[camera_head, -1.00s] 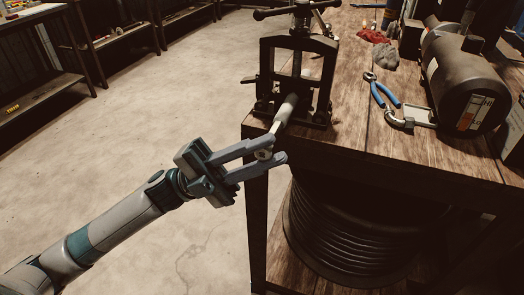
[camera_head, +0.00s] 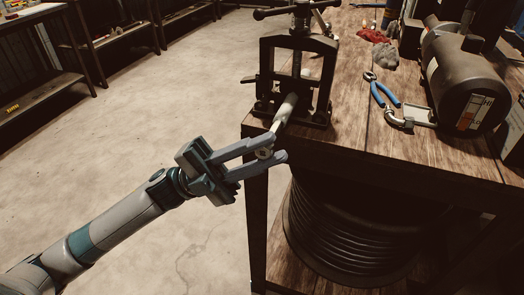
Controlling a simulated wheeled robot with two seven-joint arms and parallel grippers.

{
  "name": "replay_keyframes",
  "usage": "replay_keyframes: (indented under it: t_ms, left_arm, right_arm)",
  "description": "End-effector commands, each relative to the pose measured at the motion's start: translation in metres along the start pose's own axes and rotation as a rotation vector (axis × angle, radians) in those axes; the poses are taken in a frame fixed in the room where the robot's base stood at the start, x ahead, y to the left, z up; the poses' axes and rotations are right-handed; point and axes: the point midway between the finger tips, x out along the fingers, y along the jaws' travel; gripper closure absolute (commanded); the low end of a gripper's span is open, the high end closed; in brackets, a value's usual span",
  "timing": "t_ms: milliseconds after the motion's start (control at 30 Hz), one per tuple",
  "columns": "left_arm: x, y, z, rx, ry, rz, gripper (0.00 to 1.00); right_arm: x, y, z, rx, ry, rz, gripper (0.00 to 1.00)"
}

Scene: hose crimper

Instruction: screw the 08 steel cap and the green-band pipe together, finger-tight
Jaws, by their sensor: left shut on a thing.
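A grey pipe (camera_head: 287,106) is held in the black vise (camera_head: 297,77) at the table's left corner, its near end pointing toward my left gripper. My left gripper (camera_head: 266,157) is shut on a small steel cap (camera_head: 264,153) at the pipe's near end, just off the table edge. The cap and pipe end look in line, but I cannot tell whether they touch or how far the threads engage. No green band or 08 mark can be made out. My right gripper is not in view.
On the wooden table (camera_head: 385,143) lie blue-handled pliers (camera_head: 381,92), a metal elbow fitting (camera_head: 398,121), a grey cloth (camera_head: 385,56) and a red cloth (camera_head: 373,35). A dark cylindrical machine (camera_head: 462,80) stands at right. A coiled black hose (camera_head: 350,235) sits below. Floor at left is clear.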

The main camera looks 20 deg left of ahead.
Motion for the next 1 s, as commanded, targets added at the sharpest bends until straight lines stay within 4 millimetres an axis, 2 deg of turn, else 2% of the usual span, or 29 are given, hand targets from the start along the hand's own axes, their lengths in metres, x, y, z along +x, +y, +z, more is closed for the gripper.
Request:
replay_keyframes:
  t_ms: [967, 1000]
  left_arm:
    - [0.002, 0.0, 0.014, 0.001, -0.001, 0.0, 1.0]
    - [0.002, 0.0, 0.014, 0.001, -0.001, 0.0, 0.7]
  right_arm:
    - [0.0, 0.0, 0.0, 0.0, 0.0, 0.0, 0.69]
    - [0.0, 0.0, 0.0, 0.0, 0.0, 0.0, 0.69]
